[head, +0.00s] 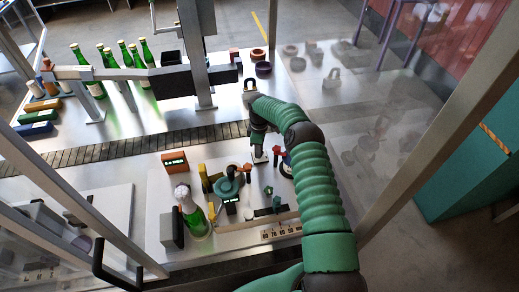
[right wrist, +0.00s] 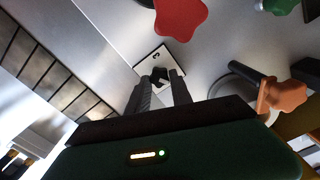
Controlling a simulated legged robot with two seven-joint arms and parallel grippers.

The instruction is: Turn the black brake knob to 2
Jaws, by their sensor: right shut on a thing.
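The black brake knob (right wrist: 159,74) sits on a small white plate (right wrist: 147,63) with a dark mark, perhaps a digit, near one corner. My right gripper (right wrist: 161,84) is closed around the knob, one finger on each side. The knob's pointer and most of the scale are hidden by the fingers or too small to read. In the head view my right gripper (head: 259,152) reaches down to the white plate on the metal table, beyond the bottle station. My left gripper is not in view.
A red knob (right wrist: 180,16) and an orange lobed handle (right wrist: 282,95) are close to the gripper. The conveyor (head: 120,148) runs behind.

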